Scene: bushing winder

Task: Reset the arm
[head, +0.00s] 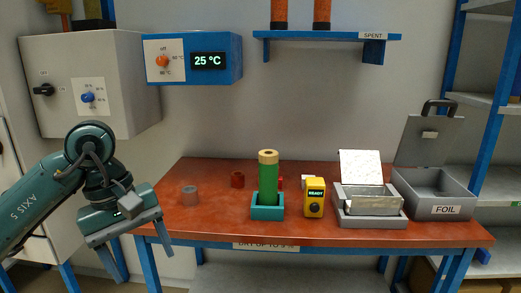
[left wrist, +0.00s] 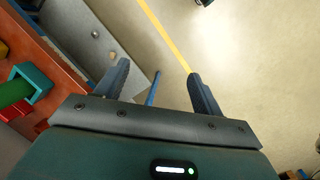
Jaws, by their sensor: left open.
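My left gripper (head: 141,258) is at the left of the head view, in front of the red bench's left end, with its fingers pointing down. Its jaws are apart and nothing is between them. In the left wrist view the open fingers (left wrist: 158,88) point over bare floor, past the bench edge. My right gripper is in neither view.
The red bench (head: 215,225) bears a green cylinder (head: 268,185) upright in a teal holder (head: 267,213), a yellow READY device (head: 314,198), an open grey case (head: 372,222) and a FOIL box (head: 446,210). A blue 25 °C unit (head: 228,60) and a grey cabinet (head: 135,60) are behind.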

